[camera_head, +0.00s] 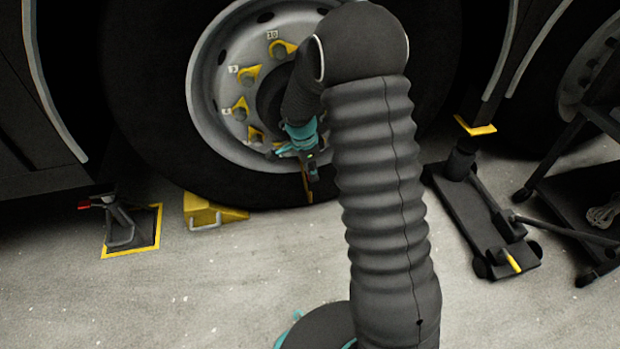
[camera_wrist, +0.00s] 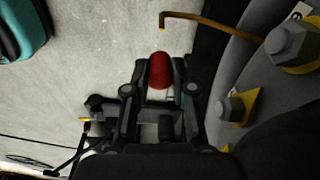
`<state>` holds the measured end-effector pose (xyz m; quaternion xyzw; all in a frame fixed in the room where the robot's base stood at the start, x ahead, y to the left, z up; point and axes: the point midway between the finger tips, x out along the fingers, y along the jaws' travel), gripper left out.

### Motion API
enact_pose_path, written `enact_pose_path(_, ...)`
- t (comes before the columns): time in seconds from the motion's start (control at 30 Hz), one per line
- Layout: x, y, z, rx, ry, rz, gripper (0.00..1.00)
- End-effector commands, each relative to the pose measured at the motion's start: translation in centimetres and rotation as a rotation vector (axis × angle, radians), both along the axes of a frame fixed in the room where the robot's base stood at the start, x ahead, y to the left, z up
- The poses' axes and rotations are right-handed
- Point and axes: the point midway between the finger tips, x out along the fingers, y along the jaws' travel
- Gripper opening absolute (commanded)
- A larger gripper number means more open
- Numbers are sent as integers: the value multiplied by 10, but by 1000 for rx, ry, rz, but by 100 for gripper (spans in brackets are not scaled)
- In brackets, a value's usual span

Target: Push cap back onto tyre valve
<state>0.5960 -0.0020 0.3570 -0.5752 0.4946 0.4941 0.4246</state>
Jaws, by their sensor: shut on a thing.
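My gripper (camera_wrist: 160,78) is shut on a red rounded cap (camera_wrist: 160,69), which sticks out between the fingertips in the wrist view. The tyre valve (camera_wrist: 214,27) is a brass-coloured bent stem. It reaches out from the wheel and ends in a short hook above the cap in that picture, with a gap between them. In the head view my gripper (camera_head: 311,172) is in front of the lower part of the wheel rim, beside the thin valve stem (camera_head: 306,188). The cap cannot be made out there.
The large wheel (camera_head: 215,125) carries nuts with yellow pointers (camera_head: 248,75), close to my gripper on the right of the wrist view. A yellow chock (camera_head: 212,212) and a stand (camera_head: 122,232) are at left. A floor jack (camera_head: 485,220) is at right. Open floor lies in front.

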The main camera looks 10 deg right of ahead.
Motion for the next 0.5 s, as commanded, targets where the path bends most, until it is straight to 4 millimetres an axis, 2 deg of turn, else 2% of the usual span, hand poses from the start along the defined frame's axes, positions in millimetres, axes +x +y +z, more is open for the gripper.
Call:
enact_pose_path(0.03, 2, 0, -6, 0, 0, -37, 6)
enact_pose_path(0.2, 4, 0, -9, 0, 0, -110, 6)
enact_pose_path(0.5, 4, 0, -21, 1, 0, -113, 6)
